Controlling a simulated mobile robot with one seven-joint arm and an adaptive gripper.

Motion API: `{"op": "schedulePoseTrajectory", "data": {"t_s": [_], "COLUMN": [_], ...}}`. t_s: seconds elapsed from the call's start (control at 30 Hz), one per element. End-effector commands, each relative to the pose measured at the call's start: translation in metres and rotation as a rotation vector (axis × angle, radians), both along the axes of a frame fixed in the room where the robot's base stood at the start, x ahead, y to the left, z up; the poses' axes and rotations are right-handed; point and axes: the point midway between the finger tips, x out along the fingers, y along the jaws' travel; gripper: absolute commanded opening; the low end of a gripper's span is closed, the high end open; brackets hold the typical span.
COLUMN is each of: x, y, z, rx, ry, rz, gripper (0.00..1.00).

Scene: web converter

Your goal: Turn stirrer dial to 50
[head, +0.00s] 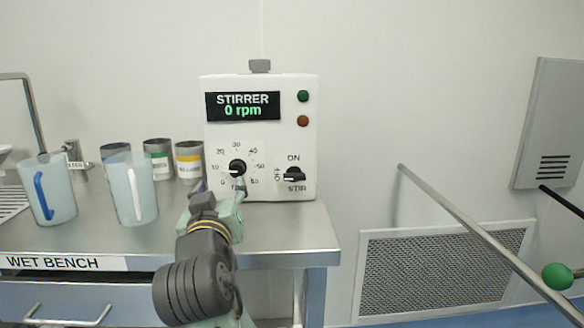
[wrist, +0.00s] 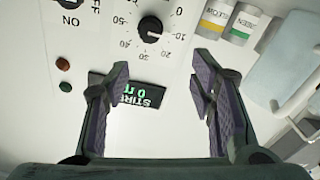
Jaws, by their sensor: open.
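The stirrer box (head: 260,140) stands on the bench against the wall, its display (head: 242,106) reading 0 rpm. Its black stirrer dial (head: 237,167) has a printed scale around it; the white mark points near 10. In the wrist view the dial (wrist: 150,28) appears upside down at the top middle, just beyond my fingertips. My gripper (wrist: 160,78) is open and empty, with its fingers apart and the display between them in the picture. In the head view my gripper (head: 220,190) is in front of and just below the dial, covering part of the lower scale.
An ON/OFF STIR switch (head: 294,174) sits right of the dial, below a green button (head: 303,96) and a red button (head: 303,121). Labelled jars (head: 189,160) and two pitchers (head: 131,190) stand left. A metal rail (head: 480,236) slants at right.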

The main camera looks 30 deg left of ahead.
Motion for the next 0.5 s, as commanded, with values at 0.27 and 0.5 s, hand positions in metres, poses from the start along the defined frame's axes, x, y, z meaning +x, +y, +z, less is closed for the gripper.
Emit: {"op": "schedulePoseTrajectory", "data": {"t_s": [0.27, 0.5], "x": [0.023, 0.062], "y": [0.005, 0.029], "z": [-0.007, -0.006], "rx": [-0.024, -0.024], "ry": [0.037, 0.036], "rz": [-0.033, -0.032], "gripper": [0.51, 0.51]}}
